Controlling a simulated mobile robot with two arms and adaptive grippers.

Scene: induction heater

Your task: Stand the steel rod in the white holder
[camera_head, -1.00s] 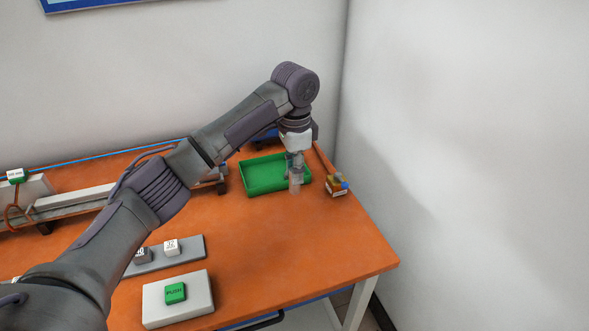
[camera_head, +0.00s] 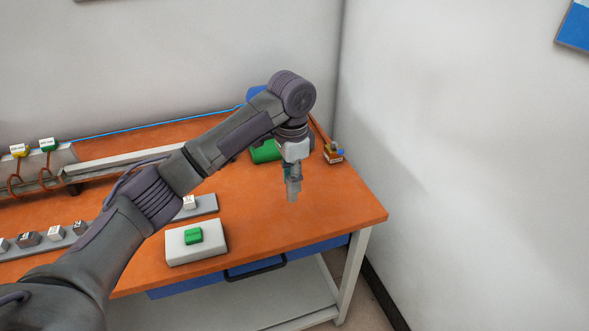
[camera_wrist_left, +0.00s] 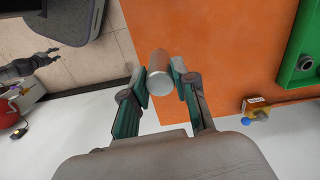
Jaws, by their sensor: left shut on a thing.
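My left gripper (camera_head: 292,182) points down over the bare right part of the orange table. It is shut on the steel rod (camera_head: 293,194), a short silvery cylinder. The left wrist view shows the rod (camera_wrist_left: 160,68) end-on and slightly tilted in the picture, pinched between the two green-sided fingers (camera_wrist_left: 161,81). The rod looks held clear of the table.
The orange tabletop (camera_head: 330,205) is clear right of the gripper.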

